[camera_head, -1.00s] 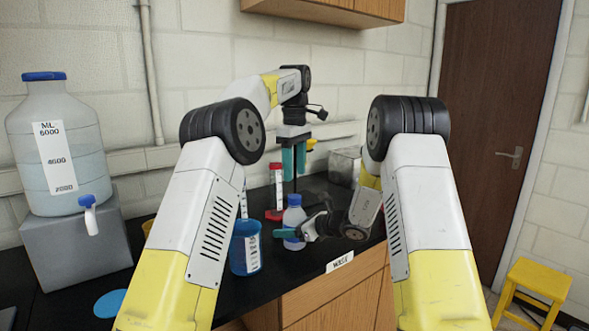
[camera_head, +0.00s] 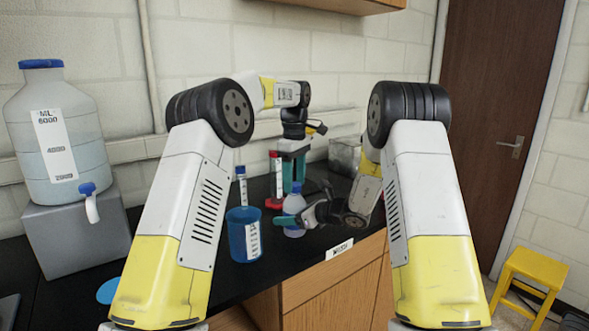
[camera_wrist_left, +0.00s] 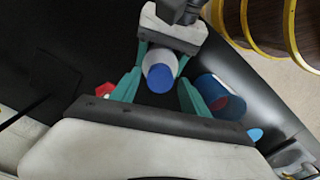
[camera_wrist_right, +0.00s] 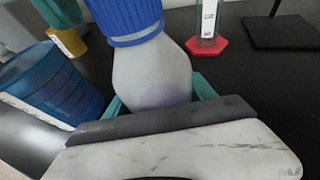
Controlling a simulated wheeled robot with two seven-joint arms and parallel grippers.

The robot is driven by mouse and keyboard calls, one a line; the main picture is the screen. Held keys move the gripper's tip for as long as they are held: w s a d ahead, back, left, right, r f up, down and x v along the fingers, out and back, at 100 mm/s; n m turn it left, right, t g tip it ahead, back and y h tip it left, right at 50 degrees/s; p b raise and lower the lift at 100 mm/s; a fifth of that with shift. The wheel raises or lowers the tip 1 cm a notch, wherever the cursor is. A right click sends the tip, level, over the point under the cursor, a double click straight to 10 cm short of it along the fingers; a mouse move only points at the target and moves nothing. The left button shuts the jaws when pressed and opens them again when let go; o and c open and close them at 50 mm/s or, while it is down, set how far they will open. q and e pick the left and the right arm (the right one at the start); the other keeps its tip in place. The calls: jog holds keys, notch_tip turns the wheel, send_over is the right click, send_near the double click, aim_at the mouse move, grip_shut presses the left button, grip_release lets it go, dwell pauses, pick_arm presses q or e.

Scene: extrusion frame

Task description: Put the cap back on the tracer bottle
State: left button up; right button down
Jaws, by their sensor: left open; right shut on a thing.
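The tracer bottle (camera_head: 293,213) is a white, translucent bottle standing upright near the counter's front edge. Its ribbed blue cap (camera_wrist_right: 128,20) sits on its neck; I cannot tell how tightly. The cap also shows from above in the left wrist view (camera_wrist_left: 160,78). My right gripper (camera_wrist_right: 155,98) is shut around the bottle's body. My left gripper (camera_wrist_left: 160,92) is open and points down over the bottle, its teal fingers (camera_head: 293,174) apart at about cap height. The cap lies between them, with gaps visible at the sides.
A blue beaker (camera_head: 243,235) stands close left of the bottle. A red-based cylinder (camera_head: 275,180) and a blue-topped one (camera_head: 241,184) stand behind. A large carboy (camera_head: 58,135) sits on a grey block at left. The counter's front edge is close.

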pick_arm(q)
jog(key=shift+f, duration=0.4)
jog(key=shift+c, duration=0.4)
grip_shut()
jog(key=m, duration=0.4)
jog(key=shift+m, duration=0.3)
jog(key=m, duration=0.4)
jog(key=shift+m, duration=0.3)
jog(key=m, duration=0.8)
jog(key=shift+m, duration=0.3)
jog(key=m, duration=0.6)
jog(key=shift+m, duration=0.4)
jog(key=shift+o, duration=1.1)
grip_release()
